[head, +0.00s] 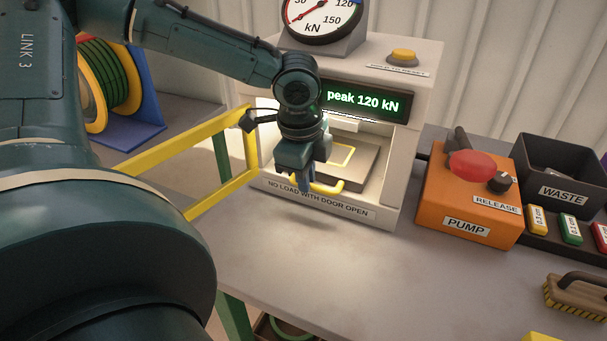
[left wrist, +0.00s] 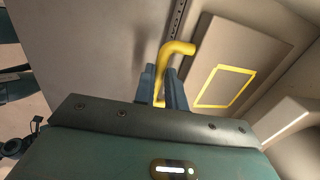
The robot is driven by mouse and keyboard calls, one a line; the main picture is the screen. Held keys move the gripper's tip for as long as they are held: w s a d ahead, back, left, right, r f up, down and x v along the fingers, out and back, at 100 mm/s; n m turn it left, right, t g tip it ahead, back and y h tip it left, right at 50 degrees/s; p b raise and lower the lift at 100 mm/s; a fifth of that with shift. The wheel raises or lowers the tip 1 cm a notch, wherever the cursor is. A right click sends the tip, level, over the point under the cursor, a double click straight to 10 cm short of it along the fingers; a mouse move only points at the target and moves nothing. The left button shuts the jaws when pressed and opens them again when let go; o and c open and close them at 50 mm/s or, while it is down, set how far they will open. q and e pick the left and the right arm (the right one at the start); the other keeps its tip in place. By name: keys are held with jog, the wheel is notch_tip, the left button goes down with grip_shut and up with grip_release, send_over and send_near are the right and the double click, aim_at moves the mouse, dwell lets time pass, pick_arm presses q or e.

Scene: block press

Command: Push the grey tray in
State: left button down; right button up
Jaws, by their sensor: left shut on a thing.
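The grey tray (head: 363,165) sits in the lit opening of the white press, with a yellow square outline on its top. Its yellow handle (head: 328,188) sticks out at the front. My left gripper (head: 304,186) is at the front of the opening, shut on the handle. In the left wrist view, the yellow handle (left wrist: 178,49) rises between the two blue-grey fingers, and the grey tray (left wrist: 203,62) lies to the right. The gripper hides part of the tray and handle in the head view. My right gripper is not in view.
The yellow-framed door (head: 185,142) stands open to the left of the press, close to my left arm. The press display (head: 362,101) reads "peak 120 kN". An orange pump (head: 440,205) and a black waste bin (head: 560,165) stand right.

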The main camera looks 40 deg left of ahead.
pick_arm(q)
jog(key=c, duration=1.8)
grip_release()
jog(key=shift+o, duration=0.3)
